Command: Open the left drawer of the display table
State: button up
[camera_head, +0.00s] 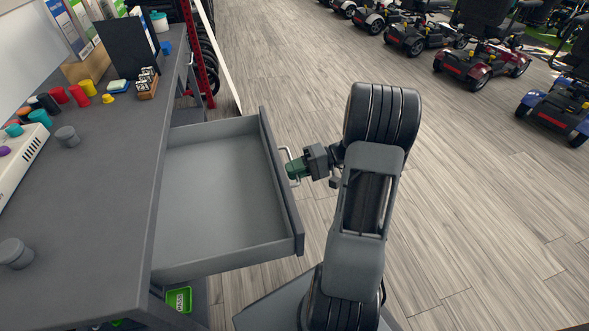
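The display table (95,200) fills the left side, with a dark grey top. A wide grey drawer (215,190) is pulled far out from its side, and its inside is empty. The drawer's front panel (280,185) faces right and carries a metal bar handle (286,153). My gripper (294,169) has green fingers that look closed together on this handle, with no gap between them. The fingers and gripper body hide part of the handle. My arm stands to the right of the drawer front.
On the tabletop are several coloured cups (78,96), grey knobs (67,136), a black sign (126,48) and a white panel (22,155). A green bin (179,299) is below the drawer. Several mobility scooters (482,60) stand at the upper right. The wood floor (480,200) between is clear.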

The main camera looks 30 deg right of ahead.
jog(key=o, duration=0.3)
jog(key=shift+o, duration=0.2)
jog(key=p+v, duration=0.3)
jog(key=v, duration=1.1)
jog(key=s+a+r+n+h+p, duration=0.1)
jog(key=s+a+r+h+p, duration=0.1)
jog(key=a+r+h+p, duration=0.3)
jog(key=s+a+r+n+h+p, duration=0.1)
jog(key=a+r+h+p, duration=0.4)
jog(key=a+r+p, duration=0.6)
jog(key=s+a+r+n+h+p, duration=0.1)
jog(key=s+a+r+h+p, duration=0.2)
jog(key=r+p, duration=1.1)
jog(key=a+r+h, duration=0.2)
jog(key=a+r, duration=0.2)
jog(key=r, duration=0.2)
jog(key=shift+a+r, duration=0.4)
